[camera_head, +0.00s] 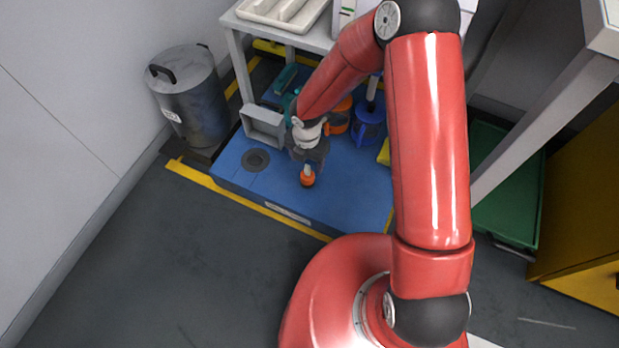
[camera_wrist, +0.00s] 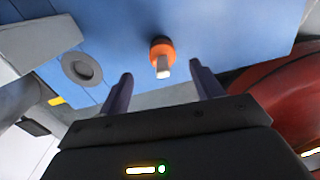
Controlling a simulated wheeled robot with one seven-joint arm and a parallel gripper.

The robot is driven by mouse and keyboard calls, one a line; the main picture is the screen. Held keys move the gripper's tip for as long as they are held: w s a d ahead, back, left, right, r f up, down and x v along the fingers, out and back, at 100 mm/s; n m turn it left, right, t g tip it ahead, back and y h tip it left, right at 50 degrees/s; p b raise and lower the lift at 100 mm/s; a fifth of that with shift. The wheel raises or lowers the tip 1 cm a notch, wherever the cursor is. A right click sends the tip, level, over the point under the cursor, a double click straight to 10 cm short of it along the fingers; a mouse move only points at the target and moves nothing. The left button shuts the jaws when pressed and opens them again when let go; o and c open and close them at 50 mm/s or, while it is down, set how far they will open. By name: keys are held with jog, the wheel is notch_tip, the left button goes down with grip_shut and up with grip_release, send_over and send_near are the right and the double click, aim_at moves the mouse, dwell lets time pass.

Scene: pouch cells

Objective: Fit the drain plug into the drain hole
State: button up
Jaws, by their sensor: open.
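The drain plug (camera_head: 307,178) is orange with a pale upright stem and stands on the blue platform (camera_head: 232,178). In the wrist view the plug (camera_wrist: 161,50) lies ahead of and between my two fingers. My gripper (camera_wrist: 160,80) is open and empty, with the fingers apart on either side of the plug's line. In the head view my gripper (camera_head: 310,160) is just above the plug, and its fingers are hard to make out. The drain hole (camera_head: 255,160) is a dark round recess in the platform, left of the plug; it also shows in the wrist view (camera_wrist: 82,69).
A grey open box (camera_head: 264,125) stands behind the drain hole. An orange item (camera_head: 338,117) and a blue jug (camera_head: 369,125) stand behind my gripper. A metal bin (camera_head: 190,95) is at the left. The platform's front left part is clear.

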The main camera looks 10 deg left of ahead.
aim_at(307, 175)
jog(key=f, duration=0.2)
jog(key=f+b, duration=0.1)
jog(key=f, duration=0.2)
jog(key=shift+s+f+b, duration=0.2)
jog(key=shift+f+b, duration=0.1)
jog(key=c, duration=1.1)
jog(key=shift+r, duration=0.15)
jog(key=shift+c, duration=0.2)
